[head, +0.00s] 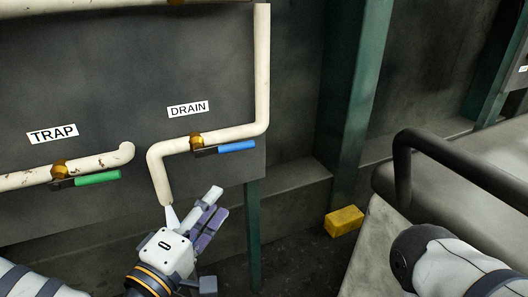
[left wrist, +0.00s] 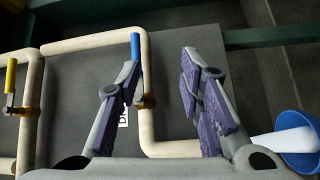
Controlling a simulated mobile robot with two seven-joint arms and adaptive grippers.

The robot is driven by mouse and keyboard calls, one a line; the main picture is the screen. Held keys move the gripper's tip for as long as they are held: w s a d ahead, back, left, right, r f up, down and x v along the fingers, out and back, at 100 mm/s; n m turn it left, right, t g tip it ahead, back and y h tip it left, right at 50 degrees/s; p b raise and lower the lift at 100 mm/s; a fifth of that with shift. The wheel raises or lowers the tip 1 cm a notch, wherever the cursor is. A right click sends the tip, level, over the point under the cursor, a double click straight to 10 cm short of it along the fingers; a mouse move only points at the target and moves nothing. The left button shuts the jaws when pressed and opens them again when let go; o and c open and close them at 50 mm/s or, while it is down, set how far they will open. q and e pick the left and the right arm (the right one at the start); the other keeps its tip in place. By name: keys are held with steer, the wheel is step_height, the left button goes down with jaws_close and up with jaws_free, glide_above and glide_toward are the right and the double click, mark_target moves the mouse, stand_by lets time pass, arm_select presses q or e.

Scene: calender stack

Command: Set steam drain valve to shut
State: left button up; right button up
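The drain valve sits on a cream pipe (head: 235,133) under the DRAIN label (head: 188,109). Its blue handle (head: 237,147) lies along the horizontal pipe run, pointing right from the brass body (head: 196,141). In the left wrist view the blue handle (left wrist: 136,50) also lies along the pipe, partly hidden behind one finger. My left gripper (head: 217,203) is below the handle and apart from it in the head view. Its fingers stand wide apart with nothing between them in the left wrist view (left wrist: 162,65). My right gripper is out of view.
Left of it is the TRAP valve with a green handle (head: 97,178). A yellow handle (left wrist: 11,75) shows in the left wrist view. A white plume (left wrist: 258,146) runs between the drain pipe end and a blue cup (left wrist: 296,126). A dark rail (head: 460,165) stands at right.

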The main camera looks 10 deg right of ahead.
mark_target(232, 150)
arm_select(q)
steer(key=shift+n+t, duration=0.3)
steer(key=shift+t, duration=0.4)
steer(key=r+x, duration=0.1)
steer(key=x, duration=0.3)
steer(key=a+r+x, duration=0.1)
steer(key=x, duration=0.4)
steer(key=r+x, duration=0.1)
steer(key=x, duration=0.3)
steer(key=shift+w+a, duration=0.1)
steer(key=shift+w, duration=0.35)
jaws_close()
